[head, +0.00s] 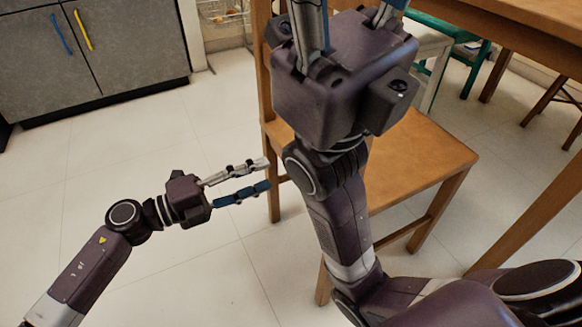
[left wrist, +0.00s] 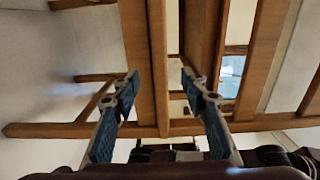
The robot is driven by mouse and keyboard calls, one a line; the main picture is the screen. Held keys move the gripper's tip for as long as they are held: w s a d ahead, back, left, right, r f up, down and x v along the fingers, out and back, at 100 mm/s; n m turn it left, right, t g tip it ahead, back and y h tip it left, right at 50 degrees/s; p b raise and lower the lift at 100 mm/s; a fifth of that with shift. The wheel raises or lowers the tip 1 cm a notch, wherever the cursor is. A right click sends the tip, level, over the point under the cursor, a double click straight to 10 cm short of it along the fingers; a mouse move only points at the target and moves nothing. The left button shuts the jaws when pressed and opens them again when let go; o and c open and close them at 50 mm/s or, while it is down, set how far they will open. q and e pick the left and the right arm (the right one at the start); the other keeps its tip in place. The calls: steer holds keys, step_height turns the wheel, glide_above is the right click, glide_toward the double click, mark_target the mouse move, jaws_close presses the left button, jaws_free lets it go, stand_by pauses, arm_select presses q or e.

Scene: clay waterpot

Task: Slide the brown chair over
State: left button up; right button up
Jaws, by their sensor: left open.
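The brown wooden chair (head: 425,155) stands on the tiled floor right of centre in the head view. My right arm and gripper hide much of its back and part of its seat. My left gripper (head: 268,174) is open and empty, its fingertips close to the chair's left back leg; I cannot tell whether they touch. In the left wrist view, brown wooden bars (left wrist: 140,70), probably the chair's, lie beyond the two spread fingers (left wrist: 160,85). My right gripper (head: 348,10) is in front of the chair back, its fingers spread apart and their tips cut off by the top edge.
A wooden table (head: 520,30) is at the upper right, close to the chair. A green piece of furniture (head: 440,25) and a pale seat stand behind the chair. A grey cabinet (head: 85,55) is at the upper left. The floor (head: 120,150) left of the chair is clear.

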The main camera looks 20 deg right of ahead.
arm_select(q)
steer(key=d, duration=0.9)
steer(key=shift+w+d, duration=0.15)
steer(key=shift+w, duration=0.05)
steer(key=shift+c, duration=0.3)
jaws_close()
